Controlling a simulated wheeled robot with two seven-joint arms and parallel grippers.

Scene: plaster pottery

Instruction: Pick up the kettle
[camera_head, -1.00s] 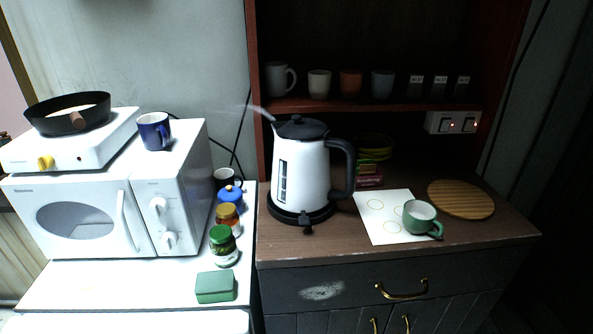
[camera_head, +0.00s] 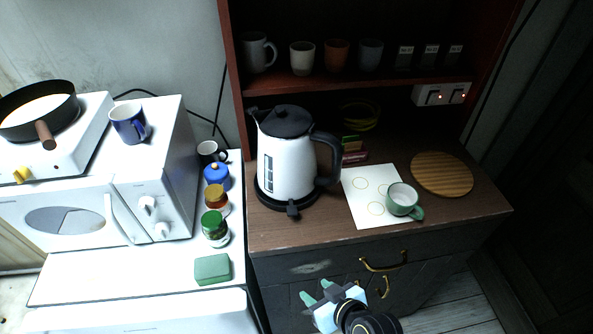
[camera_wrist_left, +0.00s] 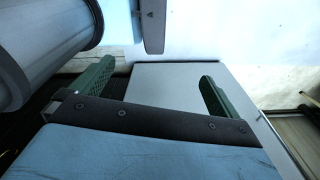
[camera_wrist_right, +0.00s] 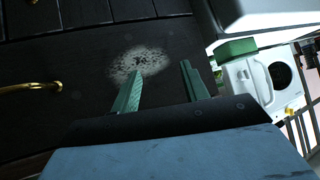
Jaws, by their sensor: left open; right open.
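The kettle (camera_head: 288,167) is white with a black lid and a black handle on its right side. It stands upright on its black round base on the brown cabinet top. My right gripper (camera_head: 317,294) is open and empty at the bottom of the head view, in front of the cabinet and below its top, apart from the kettle. In the right wrist view its green fingers (camera_wrist_right: 163,88) are spread before the dark cabinet front. My left gripper (camera_wrist_left: 155,85) is open and empty in its own wrist view, and is outside the head view. Neither wrist view shows the kettle.
A green cup (camera_head: 403,199) stands on a white sheet (camera_head: 366,211) right of the kettle, near a round wooden board (camera_head: 441,174). Jars (camera_head: 215,228) and a green box (camera_head: 212,269) stand on the white counter at left. A shelf (camera_head: 300,83) with cups overhangs behind.

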